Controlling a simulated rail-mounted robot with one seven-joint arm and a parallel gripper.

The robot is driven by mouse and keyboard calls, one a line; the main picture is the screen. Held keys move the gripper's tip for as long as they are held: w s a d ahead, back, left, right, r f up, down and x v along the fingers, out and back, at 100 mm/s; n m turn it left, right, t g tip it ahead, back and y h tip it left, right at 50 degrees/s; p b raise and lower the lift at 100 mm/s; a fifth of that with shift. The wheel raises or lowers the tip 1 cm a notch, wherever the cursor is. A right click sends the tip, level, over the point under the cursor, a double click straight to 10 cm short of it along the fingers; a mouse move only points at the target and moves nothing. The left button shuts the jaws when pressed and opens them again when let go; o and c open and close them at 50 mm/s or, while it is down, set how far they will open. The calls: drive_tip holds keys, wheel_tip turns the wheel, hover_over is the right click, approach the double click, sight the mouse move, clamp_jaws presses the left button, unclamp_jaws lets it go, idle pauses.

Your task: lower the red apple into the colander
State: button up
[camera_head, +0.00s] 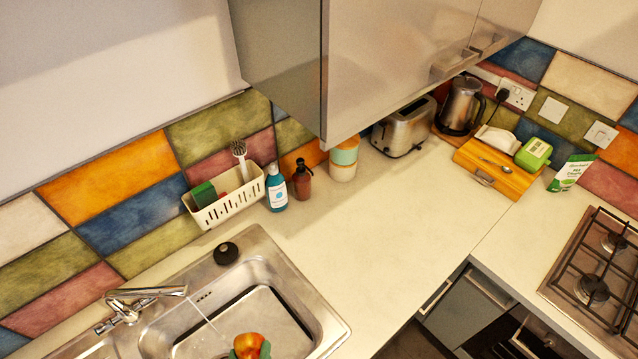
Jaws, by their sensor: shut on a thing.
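The red apple (249,345), red with orange-yellow patches, is at the bottom edge of the view, over the sink basin. Green-teal fingertips of my gripper (250,353) show on both sides of it, and the gripper is shut on the apple. The rest of my gripper and arm is out of the frame. I cannot make out a colander for certain; a pale metal surface with dark edges lies in the sink (335,325) around the apple. The apple's height above it cannot be told.
A tap (145,295) reaches over the sink from the left, with a thin line below its spout. A black plug (226,253) sits on the rim. A white caddy (228,202) and bottles stand behind. The counter (390,230) to the right is clear.

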drive_tip(key=s+a+f+b, duration=0.2)
drive_tip(key=s+a+b, duration=0.4)
drive_tip(key=a, duration=0.8)
drive_tip(key=s+a+f+b, duration=0.3)
drive_tip(key=s+a+b, duration=0.3)
drive_tip(key=a, duration=0.9)
drive_tip(key=s+a+f+b, duration=0.3)
drive_tip(key=s+a+b, duration=0.3)
drive_tip(key=s+a, duration=0.4)
drive_tip(key=shift+a, duration=2.35)
drive_tip(key=shift+w+f, duration=0.1)
drive_tip(key=shift+w, duration=0.75)
drive_tip(key=shift+f+b, duration=0.15)
drive_tip(key=shift+b, duration=0.15)
wheel_tip(320, 180, down, 6)
drive_tip(key=b, duration=0.4)
drive_tip(key=shift+f+b, duration=0.2)
drive_tip(key=shift+b, duration=0.2)
drive_tip(key=shift+f+b, duration=0.75)
drive_tip(key=shift+f, duration=0.2)
